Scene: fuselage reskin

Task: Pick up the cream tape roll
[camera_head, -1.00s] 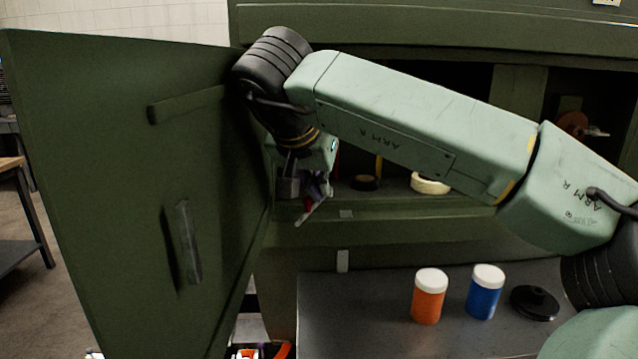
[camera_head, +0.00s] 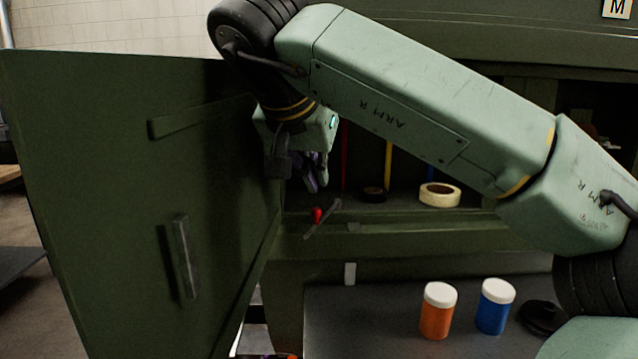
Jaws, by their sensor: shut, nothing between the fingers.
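The cream tape roll (camera_head: 440,202) lies flat on the cabinet shelf, right of the middle, below my forearm. My gripper (camera_head: 316,186) is to the left of it, pointing down near the inner side of the open door. The gripper is shut and empty, clearly apart from the roll. Its fingers are partly in shadow.
A red-and-grey tool or latch (camera_head: 318,215) is at the shelf's front edge. The green door (camera_head: 110,200) stands open at left. Orange (camera_head: 437,315) and blue (camera_head: 492,310) jars stand below.

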